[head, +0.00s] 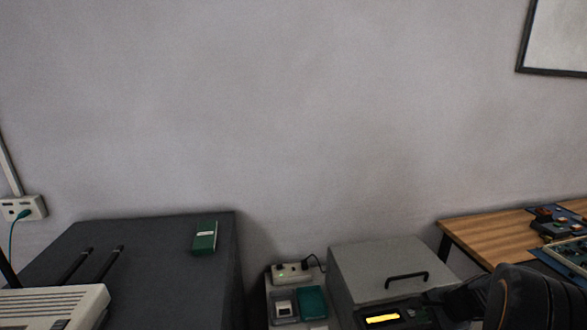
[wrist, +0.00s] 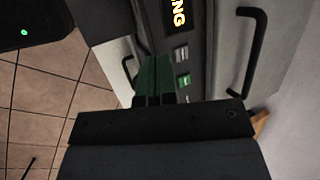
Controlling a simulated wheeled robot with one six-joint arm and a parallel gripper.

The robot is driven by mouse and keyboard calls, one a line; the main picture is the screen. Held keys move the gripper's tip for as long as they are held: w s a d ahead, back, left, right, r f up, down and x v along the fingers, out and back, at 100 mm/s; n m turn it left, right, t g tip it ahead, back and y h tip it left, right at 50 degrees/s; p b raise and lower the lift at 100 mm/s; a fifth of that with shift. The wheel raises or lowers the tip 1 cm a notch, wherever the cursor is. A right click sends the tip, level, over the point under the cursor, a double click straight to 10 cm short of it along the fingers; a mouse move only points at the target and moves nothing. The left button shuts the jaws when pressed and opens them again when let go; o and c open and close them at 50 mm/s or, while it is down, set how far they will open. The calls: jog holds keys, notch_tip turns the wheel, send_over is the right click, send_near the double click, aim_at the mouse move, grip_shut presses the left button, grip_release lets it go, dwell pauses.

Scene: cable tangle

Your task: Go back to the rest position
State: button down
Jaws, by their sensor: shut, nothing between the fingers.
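My gripper (wrist: 153,98) shows in the wrist view with its fingers together and nothing between them. It points toward a dark control panel (wrist: 181,40) with a lit yellow label and small buttons. In the head view, part of my arm (head: 530,298) shows at the lower right, in front of the grey box. The gripper's fingertips are not visible in the head view.
A grey box (head: 375,262) with a black handle stands at lower centre right. A dark cabinet (head: 150,240) with a green box (head: 205,237) stands left. A wooden table (head: 492,238) with electronics is at right. Tiled floor (wrist: 45,95) shows in the wrist view.

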jog(key=s+a+r+n+h+p, duration=0.2)
jog(key=s+a+r+n, duration=0.4)
jog(key=a+r+n, duration=0.1)
jog(key=s+a+r+n+g+h+p, duration=0.1)
jog(key=s+a+r+n+p, duration=0.1)
jog(key=s+a+r+n, duration=0.5)
jog(key=a+n, duration=0.2)
jog(key=a, duration=0.2)
jog(key=shift+a+r+h, duration=0.25)
jog(key=shift+r+h, duration=0.15)
dwell(5.8)
